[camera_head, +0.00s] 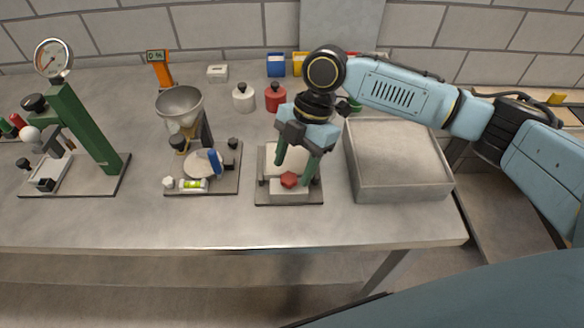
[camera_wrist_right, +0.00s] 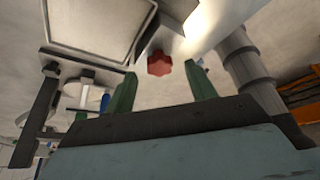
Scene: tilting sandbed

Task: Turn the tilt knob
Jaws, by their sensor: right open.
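The tilt knob (camera_head: 289,180) is a red lobed knob on the front of the small sandbed stand (camera_head: 262,198), near the table's front edge. In the right wrist view the red knob (camera_wrist_right: 159,63) lies beyond and between the fingertips. My right gripper (camera_head: 295,170) points down over the stand, its two green fingers apart on either side of the knob. In the wrist view the right gripper (camera_wrist_right: 161,84) is open and empty, and I see no contact with the knob. Part of the sandbed's pale tray is hidden behind the gripper. My left gripper is not in view.
A large grey sand tray (camera_head: 400,190) stands right of the stand. A funnel device (camera_head: 180,104) stands to its left, and a green press with a gauge (camera_head: 85,130) farther left. White (camera_head: 243,98) and red (camera_head: 275,98) jars stand behind. The front table strip is clear.

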